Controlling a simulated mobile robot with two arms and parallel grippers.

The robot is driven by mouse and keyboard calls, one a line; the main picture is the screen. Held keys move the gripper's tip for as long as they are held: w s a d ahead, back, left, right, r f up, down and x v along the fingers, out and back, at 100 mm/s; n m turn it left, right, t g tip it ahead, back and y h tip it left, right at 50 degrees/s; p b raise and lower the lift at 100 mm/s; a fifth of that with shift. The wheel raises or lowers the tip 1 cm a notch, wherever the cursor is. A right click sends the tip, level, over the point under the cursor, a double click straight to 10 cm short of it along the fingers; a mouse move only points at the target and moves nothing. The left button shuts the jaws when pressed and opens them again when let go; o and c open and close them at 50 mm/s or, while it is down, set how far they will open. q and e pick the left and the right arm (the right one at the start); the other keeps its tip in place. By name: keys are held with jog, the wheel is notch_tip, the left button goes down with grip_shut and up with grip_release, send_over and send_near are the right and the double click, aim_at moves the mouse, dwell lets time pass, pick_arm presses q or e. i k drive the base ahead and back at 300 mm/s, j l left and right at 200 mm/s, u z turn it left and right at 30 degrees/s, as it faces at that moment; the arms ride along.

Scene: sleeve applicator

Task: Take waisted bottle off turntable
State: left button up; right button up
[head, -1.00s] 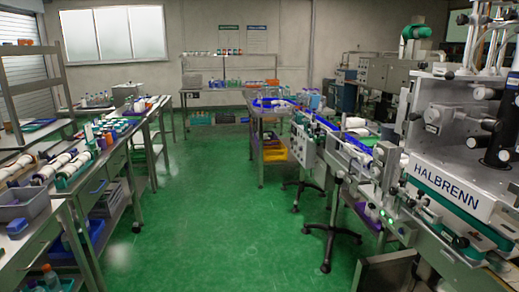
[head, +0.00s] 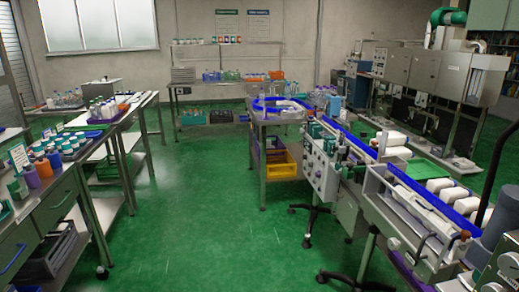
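Neither of my grippers is in view.
A conveyor with blue rails (head: 345,133) runs along the right, with a wheeled stand's dark feet on the floor beside it. Workbenches with bottles line the left. The green floor (head: 195,215) between is clear.

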aim_at(262, 95)
jog(key=i, duration=2.35)
